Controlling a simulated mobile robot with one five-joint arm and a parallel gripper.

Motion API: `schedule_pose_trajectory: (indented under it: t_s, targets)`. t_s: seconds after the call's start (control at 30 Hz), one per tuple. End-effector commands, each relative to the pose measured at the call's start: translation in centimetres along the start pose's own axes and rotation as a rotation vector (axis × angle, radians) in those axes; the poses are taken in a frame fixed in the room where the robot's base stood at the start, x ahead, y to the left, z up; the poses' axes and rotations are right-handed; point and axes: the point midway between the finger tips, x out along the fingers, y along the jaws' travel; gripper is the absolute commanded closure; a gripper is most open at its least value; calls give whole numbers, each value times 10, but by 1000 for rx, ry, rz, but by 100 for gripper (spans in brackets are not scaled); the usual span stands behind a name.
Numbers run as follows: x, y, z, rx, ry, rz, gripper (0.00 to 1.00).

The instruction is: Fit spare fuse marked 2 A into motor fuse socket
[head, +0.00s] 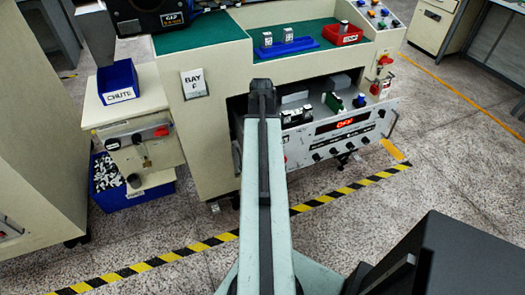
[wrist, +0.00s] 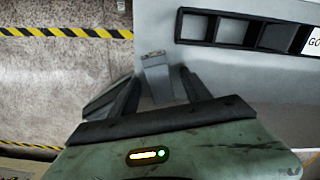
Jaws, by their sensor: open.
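My gripper (head: 262,90) is above the left part of the pulled-out drawer (head: 345,130) in the head view. In the wrist view my gripper (wrist: 155,85) is open, its dark fingers spread. A small grey block with a worn, shiny end (wrist: 154,56) shows between the fingers; I cannot tell what it is or whether they touch it. Two small pale pieces stand in a blue tray (head: 300,48) on the green bench top; their markings are too small to read. I cannot tell which part is the motor fuse socket.
A black slotted frame (wrist: 232,34) lies to the right of the fingers. A red tray (head: 343,36) is on the bench. A blue CHUTE bin (head: 118,84) and a bin of white scraps (head: 130,195) are at left. Striped tape crosses the clear floor.

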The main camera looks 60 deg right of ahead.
Motion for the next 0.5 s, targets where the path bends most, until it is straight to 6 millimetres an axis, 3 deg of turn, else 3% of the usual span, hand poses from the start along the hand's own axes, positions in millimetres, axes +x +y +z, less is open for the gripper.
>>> schedule_pose_trajectory:
  t_s: [0.17, 0.4, 0.5]
  targets:
    - [0, 0, 0, 0, 0, 0, 44]
    - [0, 0, 0, 1, 0, 0, 100]
    - [0, 0, 0, 1, 0, 0, 100]
